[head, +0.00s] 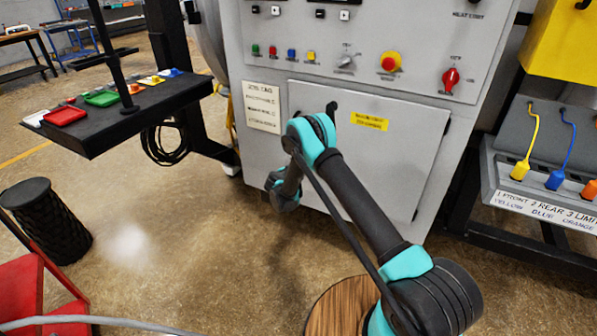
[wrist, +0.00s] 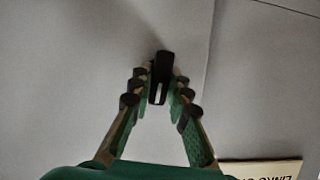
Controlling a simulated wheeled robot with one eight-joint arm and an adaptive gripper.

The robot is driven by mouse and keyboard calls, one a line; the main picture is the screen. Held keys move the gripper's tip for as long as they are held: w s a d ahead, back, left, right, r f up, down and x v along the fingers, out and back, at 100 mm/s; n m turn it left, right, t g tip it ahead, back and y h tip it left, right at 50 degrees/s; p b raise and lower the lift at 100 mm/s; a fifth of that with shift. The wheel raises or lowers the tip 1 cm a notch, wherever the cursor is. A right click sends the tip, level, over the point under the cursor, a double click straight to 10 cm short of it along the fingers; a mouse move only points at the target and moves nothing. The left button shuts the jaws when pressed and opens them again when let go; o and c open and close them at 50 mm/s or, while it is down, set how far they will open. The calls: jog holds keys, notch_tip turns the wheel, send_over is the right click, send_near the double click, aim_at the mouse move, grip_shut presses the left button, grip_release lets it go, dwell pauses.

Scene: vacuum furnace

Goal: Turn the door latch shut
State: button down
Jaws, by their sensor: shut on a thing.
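The door latch (wrist: 162,66) is a small dark bar with a pale stripe near its lower end. In the wrist view it stands roughly upright between the fingertips. My gripper (wrist: 157,88) has its green and dark fingers closed on the latch from both sides. In the head view the grey furnace door (head: 400,165) sits flush in the cabinet front and looks closed. My arm covers its left part, and my gripper cannot be made out there.
A cream label plate (head: 262,106) is left of the door, and a yellow label (head: 369,121) is on it. The control panel with a red knob (head: 451,78) is above. A black shelf (head: 140,112) with coloured trays juts out left. A cable rack (head: 550,205) stands right.

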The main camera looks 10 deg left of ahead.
jog(key=shift+n+h, duration=0.3)
jog(key=shift+n, duration=0.1)
dwell(0.3)
jog(key=c, duration=1.4)
grip_release()
jog(key=shift+c, duration=0.2)
jog(key=v, duration=1.2)
jog(key=shift+w+a+r, duration=0.1)
jog(key=shift+r, duration=0.05)
